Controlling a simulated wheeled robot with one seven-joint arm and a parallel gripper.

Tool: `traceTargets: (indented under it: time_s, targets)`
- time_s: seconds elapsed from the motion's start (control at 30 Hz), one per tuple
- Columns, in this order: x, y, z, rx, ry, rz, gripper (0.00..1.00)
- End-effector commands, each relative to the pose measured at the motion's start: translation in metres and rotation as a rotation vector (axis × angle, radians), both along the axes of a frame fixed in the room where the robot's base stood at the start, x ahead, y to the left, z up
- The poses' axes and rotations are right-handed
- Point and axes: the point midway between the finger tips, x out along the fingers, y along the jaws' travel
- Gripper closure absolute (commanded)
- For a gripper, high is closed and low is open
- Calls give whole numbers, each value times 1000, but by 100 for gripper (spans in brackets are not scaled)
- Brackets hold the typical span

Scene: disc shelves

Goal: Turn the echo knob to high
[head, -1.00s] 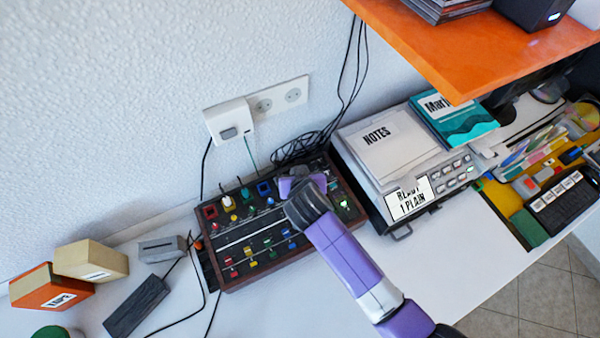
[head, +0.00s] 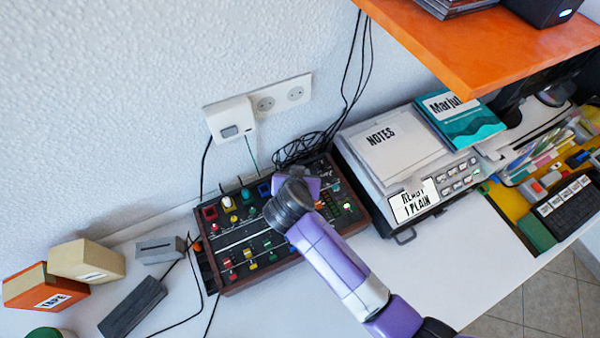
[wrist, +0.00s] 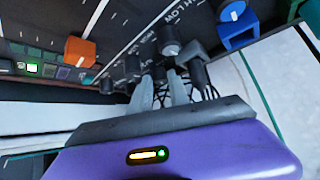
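The mixer (head: 291,252) is a dark panel with a wooden frame on the white table, with coloured knobs and sliders on it. In the head view my arm hides part of its upper right area and my fingertips. In the wrist view my gripper (wrist: 163,82) has its two grey fingers apart, with their tips low among several black knobs (wrist: 132,66). A black knob with a pale top (wrist: 169,44) stands just beyond the tips. HIGH and LOW labels show nearby. I cannot tell which knob is echo, or whether the fingers touch one.
In the wrist view an orange knob (wrist: 78,52) and a blue knob (wrist: 236,28) flank the fingers. A grey machine (head: 380,195) with notes on it stands right of the mixer. Cables (head: 300,150) lie behind it. An orange shelf (head: 480,55) overhangs at upper right.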

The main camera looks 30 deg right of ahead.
Motion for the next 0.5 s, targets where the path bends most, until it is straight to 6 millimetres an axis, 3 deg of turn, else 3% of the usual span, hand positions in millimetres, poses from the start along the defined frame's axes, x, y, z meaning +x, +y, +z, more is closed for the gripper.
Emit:
traceTargets:
  time_s: [0.07, 0.5]
  targets:
    - [0, 0, 0, 1, 0, 1, 60]
    - [1, 1, 0, 2, -2, 4, 60]
